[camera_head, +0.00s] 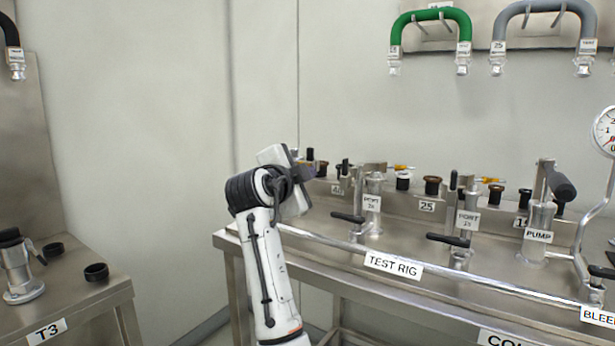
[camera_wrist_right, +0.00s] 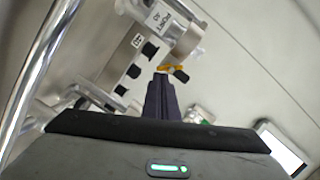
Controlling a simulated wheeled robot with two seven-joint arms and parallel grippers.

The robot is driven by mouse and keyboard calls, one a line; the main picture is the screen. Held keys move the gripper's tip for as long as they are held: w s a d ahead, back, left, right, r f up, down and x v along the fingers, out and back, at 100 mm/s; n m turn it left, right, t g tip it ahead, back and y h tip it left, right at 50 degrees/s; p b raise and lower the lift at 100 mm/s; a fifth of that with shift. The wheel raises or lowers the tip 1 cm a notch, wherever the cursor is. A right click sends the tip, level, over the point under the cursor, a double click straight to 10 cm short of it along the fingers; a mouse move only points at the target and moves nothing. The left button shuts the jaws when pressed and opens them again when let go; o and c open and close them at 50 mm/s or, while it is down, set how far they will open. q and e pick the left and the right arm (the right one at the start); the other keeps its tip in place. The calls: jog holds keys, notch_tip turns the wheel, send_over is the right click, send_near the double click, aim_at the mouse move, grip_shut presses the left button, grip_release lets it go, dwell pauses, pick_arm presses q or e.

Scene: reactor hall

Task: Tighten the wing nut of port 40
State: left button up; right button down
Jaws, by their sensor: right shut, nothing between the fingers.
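The leftmost port on the test rig is a steel post (camera_head: 373,216) with a white label that seems to read port 40, with a black lever low on its left. In the right wrist view the port (camera_wrist_right: 185,38) is at the top, its label turned over. A yellow wing nut (camera_wrist_right: 173,68) with a black part beside it shows just beyond my fingertips; I cannot tell whether they touch. My right gripper (camera_head: 312,170) is shut and empty, left of the port; its dark fingers also show in the right wrist view (camera_wrist_right: 161,78). My left gripper is out of view.
A rack (camera_head: 395,203) of dark fittings, labelled 40 and 25, runs behind the ports. A second port (camera_head: 466,220) and the pump (camera_head: 539,225) stand further right. A rail (camera_head: 440,280) runs along the bench front. A side table (camera_head: 95,300) labelled T3 is left.

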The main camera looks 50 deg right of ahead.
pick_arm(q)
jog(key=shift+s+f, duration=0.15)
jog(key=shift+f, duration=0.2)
pick_arm(e)
jog(key=shift+w+a+f, duration=0.1)
jog(key=shift+f, duration=0.1)
pick_arm(q)
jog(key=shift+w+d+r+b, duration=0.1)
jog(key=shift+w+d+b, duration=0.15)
jog(key=shift+b, duration=0.55)
pick_arm(e)
jog(key=shift+m, duration=0.3)
pick_arm(q)
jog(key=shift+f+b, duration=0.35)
jog(key=shift+b, duration=0.2)
pick_arm(e)
jog(key=shift+f+m, duration=0.1)
jog(key=shift+m, duration=0.3)
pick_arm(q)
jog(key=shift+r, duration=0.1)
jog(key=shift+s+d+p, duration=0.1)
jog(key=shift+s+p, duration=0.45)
pick_arm(e)
jog(key=s+a+r, duration=0.3)
jog(key=s+a, duration=0.3)
jog(key=a, duration=0.3)
jog(key=shift+s, duration=0.2)
